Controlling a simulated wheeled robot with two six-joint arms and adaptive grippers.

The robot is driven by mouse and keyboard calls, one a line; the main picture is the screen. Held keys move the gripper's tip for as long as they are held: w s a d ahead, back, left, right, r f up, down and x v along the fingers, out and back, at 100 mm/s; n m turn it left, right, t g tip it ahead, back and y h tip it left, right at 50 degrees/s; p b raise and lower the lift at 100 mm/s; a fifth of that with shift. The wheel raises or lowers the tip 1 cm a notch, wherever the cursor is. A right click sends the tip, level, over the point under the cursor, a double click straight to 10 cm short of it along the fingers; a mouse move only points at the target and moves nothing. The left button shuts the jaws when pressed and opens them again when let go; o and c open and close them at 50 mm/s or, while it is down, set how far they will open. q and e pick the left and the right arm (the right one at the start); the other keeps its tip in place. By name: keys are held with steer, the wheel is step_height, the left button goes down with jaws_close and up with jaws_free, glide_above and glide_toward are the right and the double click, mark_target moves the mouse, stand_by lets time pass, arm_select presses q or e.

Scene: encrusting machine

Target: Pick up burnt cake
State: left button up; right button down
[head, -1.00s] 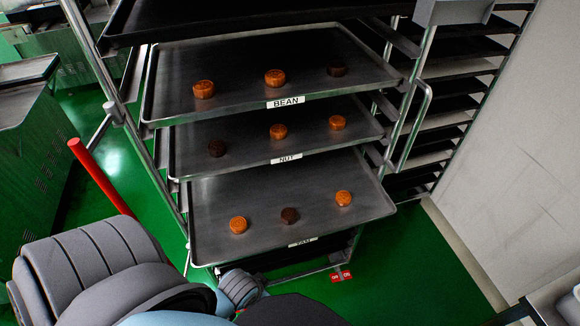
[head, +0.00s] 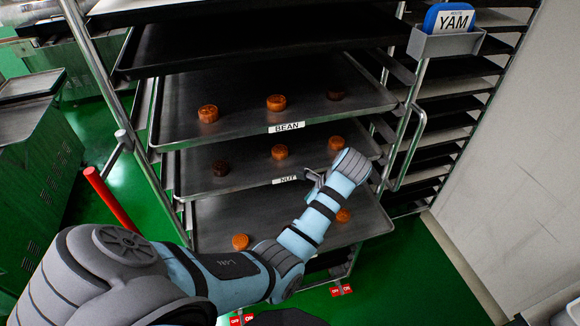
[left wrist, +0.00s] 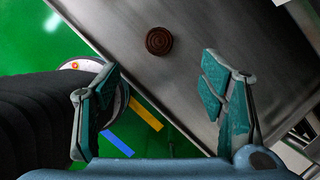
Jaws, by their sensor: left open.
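Dark burnt cakes sit among orange cakes on the rack trays. One burnt cake (head: 336,95) is at the right of the BEAN tray (head: 240,128), another burnt cake (head: 220,168) at the left of the NUT tray (head: 240,179). The lowest tray (head: 215,215) shows two orange cakes; its middle is hidden behind my arm. My left gripper (head: 313,182) is by the NUT tray's front edge, partly hidden by its wrist. In the left wrist view, the open, empty left gripper (left wrist: 162,68) has a burnt cake (left wrist: 159,41) beyond its fingertips, apart from them. My right gripper is not in view.
Rack posts (head: 405,125) flank the trays, with a blue YAM sign (head: 450,20) in a holder at upper right. A red pole (head: 110,195) stands at left. A white wall (head: 520,160) bounds the right.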

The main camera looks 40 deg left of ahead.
arm_select(q)
steer(key=b+x, duration=0.3)
steer(key=x, duration=1)
steer(key=shift+s+d+f, duration=0.15)
steer(key=shift+f, duration=0.1)
steer(key=shift+r, duration=0.1)
steer(key=c, duration=1.2)
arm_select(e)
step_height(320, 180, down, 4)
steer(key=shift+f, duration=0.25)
